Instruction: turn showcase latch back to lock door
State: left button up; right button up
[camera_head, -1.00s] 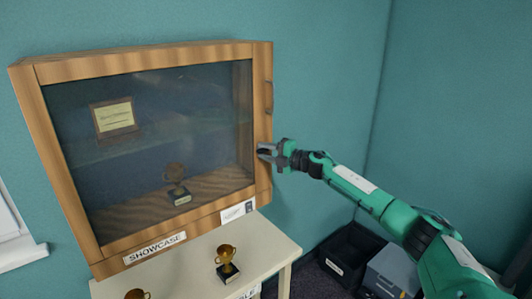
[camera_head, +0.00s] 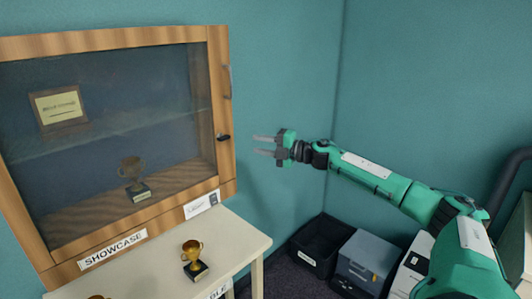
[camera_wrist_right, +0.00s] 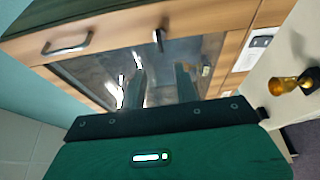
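The showcase (camera_head: 218,95) is a wood-framed cabinet with a glass door, which looks closed. A small dark latch (camera_head: 223,137) sits on the door's right frame, below a metal handle (camera_head: 228,82). The latch lies roughly horizontal, across the upright frame. The right wrist view also shows the latch (camera_wrist_right: 158,40) and the handle (camera_wrist_right: 68,43). My right gripper (camera_head: 255,146) is open and empty, just right of the latch and apart from it. Its two fingers (camera_wrist_right: 160,72) point toward the door in the wrist view. My left gripper is out of view.
Behind the glass are a framed plaque (camera_head: 59,106) and a trophy (camera_head: 133,180). Another trophy (camera_head: 194,260) stands on the pale table (camera_head: 236,237) below. A black bin (camera_head: 318,243) and a grey box (camera_head: 361,262) stand on the floor at right. Space around the gripper is clear.

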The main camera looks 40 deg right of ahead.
jog(key=shift+s+d, duration=0.3)
jog(key=shift+s, duration=0.35)
